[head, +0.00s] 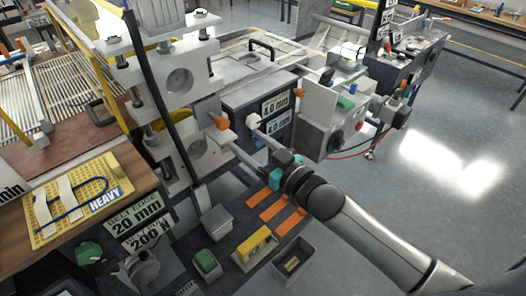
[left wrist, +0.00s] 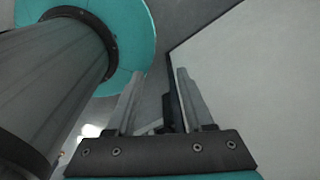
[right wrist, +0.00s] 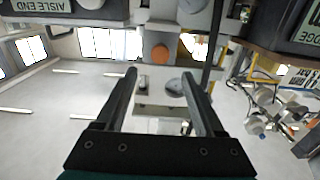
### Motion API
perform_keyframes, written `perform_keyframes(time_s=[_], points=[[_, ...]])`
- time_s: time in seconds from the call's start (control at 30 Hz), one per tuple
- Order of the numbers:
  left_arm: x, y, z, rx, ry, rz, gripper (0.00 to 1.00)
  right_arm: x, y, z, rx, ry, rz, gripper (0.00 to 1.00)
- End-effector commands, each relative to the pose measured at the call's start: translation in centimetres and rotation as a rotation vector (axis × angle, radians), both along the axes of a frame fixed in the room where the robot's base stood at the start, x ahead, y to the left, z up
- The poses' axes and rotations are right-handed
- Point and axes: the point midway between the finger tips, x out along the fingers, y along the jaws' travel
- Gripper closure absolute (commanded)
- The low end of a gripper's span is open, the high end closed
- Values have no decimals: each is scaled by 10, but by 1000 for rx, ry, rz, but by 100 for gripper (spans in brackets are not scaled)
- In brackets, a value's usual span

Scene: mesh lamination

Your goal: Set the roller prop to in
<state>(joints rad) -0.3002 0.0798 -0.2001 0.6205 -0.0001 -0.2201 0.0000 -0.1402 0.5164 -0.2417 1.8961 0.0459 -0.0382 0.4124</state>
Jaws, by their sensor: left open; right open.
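An orange knob (head: 220,122) sticks out of the side of the pale roller stand (head: 180,80); I cannot tell for sure whether it is the roller prop. My right gripper (head: 243,134) is open and empty, with its fingers pointing at the knob from the right. In the right wrist view the orange knob (right wrist: 160,52) shows beyond and between the open fingertips (right wrist: 158,74), apart from them. My left gripper (left wrist: 155,78) is open and empty in the left wrist view, beside a pale panel; it is not seen in the head view.
A dark cabinet with thickness labels (head: 275,108) stands just behind my right gripper. A yellow board (head: 80,200) lies on the left bench. Below my right arm are a green button (head: 205,261), a yellow block (head: 254,244) and orange strips (head: 276,206).

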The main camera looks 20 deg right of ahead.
Motion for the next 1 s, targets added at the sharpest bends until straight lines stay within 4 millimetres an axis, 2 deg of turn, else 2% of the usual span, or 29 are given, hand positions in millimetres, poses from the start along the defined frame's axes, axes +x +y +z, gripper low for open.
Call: perform_keyframes(time_s=[0.2, 0.4, 1.0], points=[[0, 0, 1, 0, 0, 0, 48, -26, -10, -1, -2, 2, 0, 29], [0, 0, 2, 0, 0, 0, 48, -38, -14, 0, -1, 0, 0, 29], [0, 0, 2, 0, 0, 0, 48, -40, -14, 0, -2, 2, -2, 29]])
